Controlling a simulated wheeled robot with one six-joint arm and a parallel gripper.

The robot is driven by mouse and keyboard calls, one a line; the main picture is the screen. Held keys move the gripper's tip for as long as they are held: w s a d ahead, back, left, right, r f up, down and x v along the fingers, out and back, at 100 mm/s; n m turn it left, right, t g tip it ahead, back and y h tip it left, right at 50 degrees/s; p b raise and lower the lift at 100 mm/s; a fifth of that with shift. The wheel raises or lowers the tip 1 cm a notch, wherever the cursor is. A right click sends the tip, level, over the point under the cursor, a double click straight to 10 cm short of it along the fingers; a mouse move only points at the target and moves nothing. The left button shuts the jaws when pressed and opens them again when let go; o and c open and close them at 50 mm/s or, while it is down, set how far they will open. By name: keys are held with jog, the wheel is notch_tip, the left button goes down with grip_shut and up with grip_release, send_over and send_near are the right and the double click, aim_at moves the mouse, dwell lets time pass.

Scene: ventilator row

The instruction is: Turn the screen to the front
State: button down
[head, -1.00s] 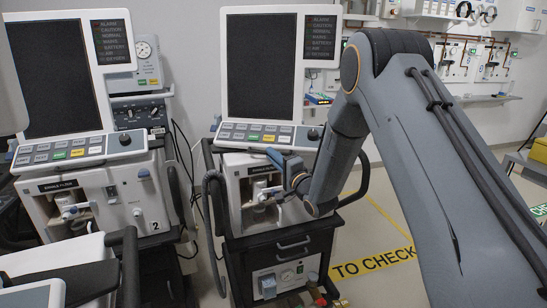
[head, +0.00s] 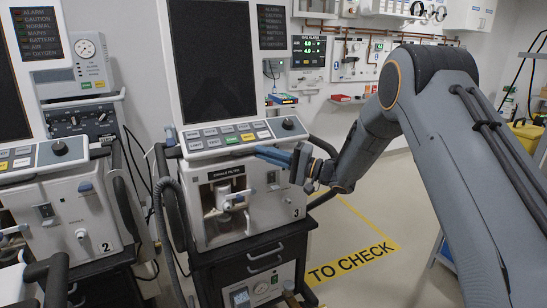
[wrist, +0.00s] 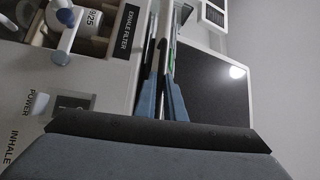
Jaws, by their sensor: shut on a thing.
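The screen (head: 217,60) is a black panel in a white frame. It stands on top of ventilator 3 (head: 278,205), with a sloping key panel (head: 235,138) along its bottom. The screen faces roughly toward me in the head view. My gripper (head: 270,156) reaches in from the right, with its blue fingers at the lower front edge of the key panel. In the wrist view, the fingers (wrist: 163,92) are close together on a thin edge of the screen unit, and the dark screen (wrist: 208,85) is beside them. The exact grip point is partly hidden by the fingers.
Ventilator 2 (head: 75,215) stands close on the left, with hoses between the two machines. A black drawer cart (head: 265,260) is under ventilator 3.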

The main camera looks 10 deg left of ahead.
jog(key=shift+a+r, duration=0.1)
dwell(0.3)
jog(key=c, duration=2.1)
grip_release()
jog(key=shift+a, duration=0.1)
jog(key=b+v, duration=0.1)
jog(key=v, duration=0.7)
jog(key=shift+w, duration=0.1)
